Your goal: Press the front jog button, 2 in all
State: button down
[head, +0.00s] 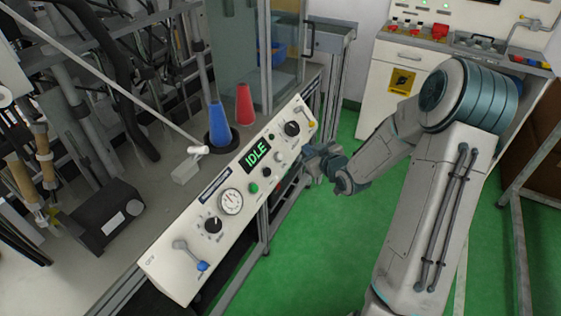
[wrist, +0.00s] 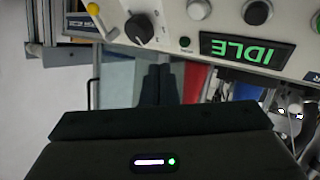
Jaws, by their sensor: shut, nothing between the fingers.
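The white control panel (head: 205,258) slopes along the bench front, with a green "IDLE" display (head: 257,153). It carries a green button (head: 253,188) below the display and pale round controls near it; labels are too small to tell which is the front jog button. In the wrist view the panel appears upside down, with the display (wrist: 247,50), a small dark green button (wrist: 185,43) and a grey round control (wrist: 199,9). My gripper (head: 312,163) is just off the panel's right edge, apart from it. Its fingers (wrist: 158,85) are together and empty.
The panel also has black knobs (head: 292,128), a gauge (head: 231,201) and a blue-tipped lever (head: 190,258). Blue (head: 219,125) and red (head: 244,105) cones stand behind it. A white cabinet (head: 392,75) is at the back. Green floor is clear between.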

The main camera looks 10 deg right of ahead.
aim_at(279, 157)
jog(key=shift+w+d+f+t+y+b, duration=0.25)
jog(key=shift+w+f+t+y+b, duration=0.15)
jog(key=shift+t+y, duration=0.5)
jog(key=shift+f+h, duration=0.1)
jog(key=shift+h, duration=0.3)
jog(key=w+a+f+b, duration=0.4)
jog(key=a+f, duration=0.1)
jog(key=shift+a+f+b, duration=0.25)
jog(key=shift+f+b, duration=0.05)
jog(key=shift+b, duration=0.05)
jog(key=shift+f, duration=0.1)
dwell(1.4)
jog(key=shift+w+a+f+b, duration=0.2)
jog(key=shift+a+b, duration=0.05)
jog(key=shift+b, duration=0.35)
